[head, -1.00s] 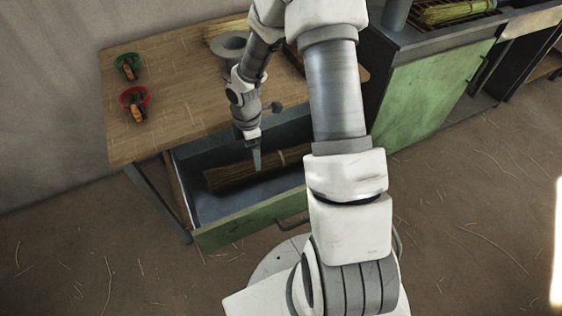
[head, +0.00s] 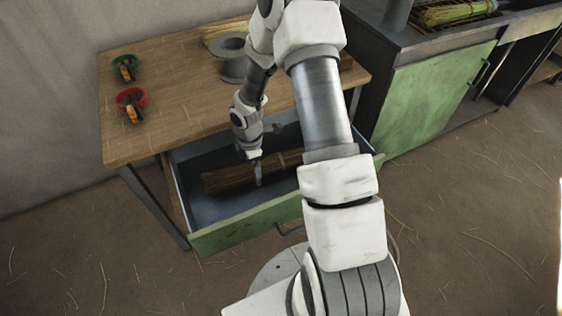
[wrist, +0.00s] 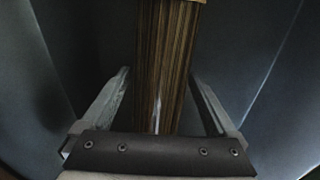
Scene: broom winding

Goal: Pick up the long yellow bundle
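The long yellow bundle (head: 225,180) of straw lies in the open drawer (head: 245,221) under the workbench; my arm hides its right end in the head view. In the wrist view, the bundle (wrist: 165,50) runs up the picture between the two fingers. My gripper (head: 258,182) points down into the drawer at the bundle. In the wrist view, my gripper (wrist: 160,78) is open, with one finger on each side of the bundle and dark gaps between them. I cannot tell how deep the fingertips reach beside it.
The drawer walls stand around my gripper. Another straw bundle (head: 455,12) lies on the green-doored unit (head: 435,100) at right.

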